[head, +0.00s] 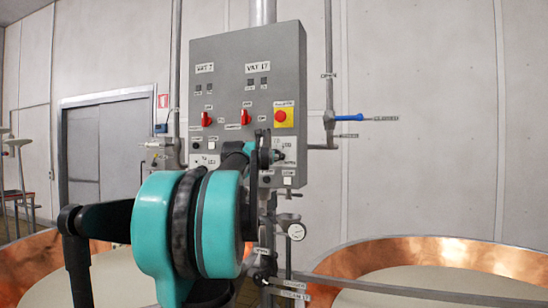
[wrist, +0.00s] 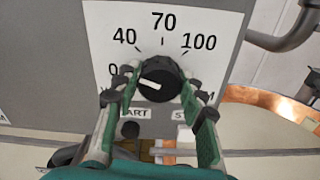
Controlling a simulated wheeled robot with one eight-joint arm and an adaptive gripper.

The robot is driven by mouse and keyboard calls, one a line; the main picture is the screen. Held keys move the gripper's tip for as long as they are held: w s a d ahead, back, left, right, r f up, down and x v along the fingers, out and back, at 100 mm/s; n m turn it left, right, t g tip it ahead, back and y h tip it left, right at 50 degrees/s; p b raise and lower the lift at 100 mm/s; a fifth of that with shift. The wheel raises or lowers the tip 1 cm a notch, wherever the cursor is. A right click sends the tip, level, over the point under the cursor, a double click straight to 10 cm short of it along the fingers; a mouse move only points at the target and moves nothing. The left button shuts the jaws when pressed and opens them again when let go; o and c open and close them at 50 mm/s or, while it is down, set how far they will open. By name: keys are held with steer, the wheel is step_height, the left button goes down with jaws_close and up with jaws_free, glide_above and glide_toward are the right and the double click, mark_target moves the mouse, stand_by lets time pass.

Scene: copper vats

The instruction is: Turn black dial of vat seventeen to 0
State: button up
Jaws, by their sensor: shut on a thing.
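The black dial (wrist: 163,76) is on a white scale plate (wrist: 108,28) marked 0, 40, 70, 100 in the wrist view. Its white pointer line points left, toward the 0, which is partly hidden by a finger. My gripper (wrist: 160,86) has one finger on each side of the dial and is shut on it. In the head view my gripper (head: 268,157) is at the lower right of the grey control panel (head: 228,95), below the VAT 17 label (head: 258,67). The dial is not clear there.
Red switches (head: 246,117) and a yellow stop box with a red button (head: 283,115) sit above my gripper. START and STOP labels lie below the dial. A copper vat (head: 440,255) stands at right.

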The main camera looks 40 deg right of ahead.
steer(key=shift+n, duration=1.9)
steer(key=o, duration=1.2)
steer(key=shift+c, duration=0.2)
steer(key=shift+a, duration=0.15)
steer(key=v, duration=1.1)
steer(key=shift+s+a, duration=0.3)
